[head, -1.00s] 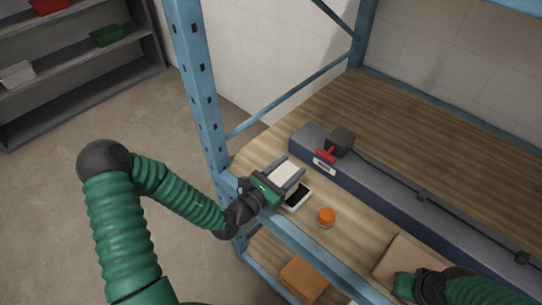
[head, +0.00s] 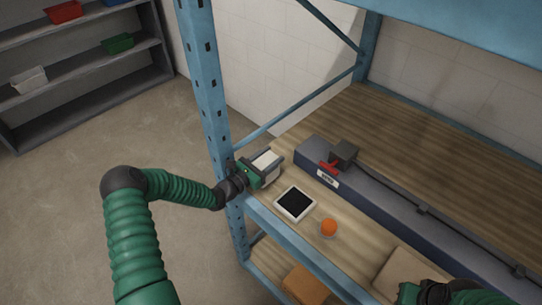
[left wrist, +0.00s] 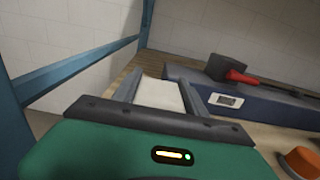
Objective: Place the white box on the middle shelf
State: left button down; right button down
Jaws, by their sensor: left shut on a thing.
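The white box (head: 265,163) is between the fingers of my left gripper (head: 268,167), at the left end of the wooden middle shelf (head: 410,128), beside the blue upright. In the left wrist view the white box (left wrist: 160,95) sits between the two grey fingers, which are shut on it. I cannot tell whether its underside touches the shelf. My right gripper (head: 428,293) is partly in view at the lower right, near a tan box; its fingers are hidden.
A long dark blue case (head: 390,207) with a black-and-red hammer (head: 340,157) lies along the shelf. A white-framed tablet (head: 295,203) and an orange-topped object (head: 328,228) are near the front edge. A tan box (head: 404,270) is to the right. A blue upright (head: 208,95) stands close left.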

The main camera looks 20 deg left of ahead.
pick_arm(q)
jog(key=shift+a, duration=0.1)
pick_arm(e)
jog(key=shift+a, duration=0.1)
pick_arm(q)
jog(key=c, duration=1)
grip_release()
jog(key=shift+a+f, duration=0.15)
jog(key=shift+f, duration=0.05)
jog(key=o, duration=0.4)
jog(key=shift+a, duration=0.3)
jog(key=shift+d+r, duration=0.1)
jog(key=shift+d, duration=0.15)
jog(key=shift+s, duration=0.2)
jog(key=v, duration=0.4)
jog(key=b+v, duration=0.1)
jog(key=v, duration=0.2)
jog(key=b+v, duration=0.1)
jog(key=v, duration=0.3)
jog(key=shift+s+a, duration=0.25)
jog(key=shift+a, duration=0.1)
jog(key=shift+d, duration=0.15)
pick_arm(e)
jog(key=shift+a+f, duration=0.35)
jog(key=shift+f, duration=0.55)
jog(key=shift+d, duration=0.1)
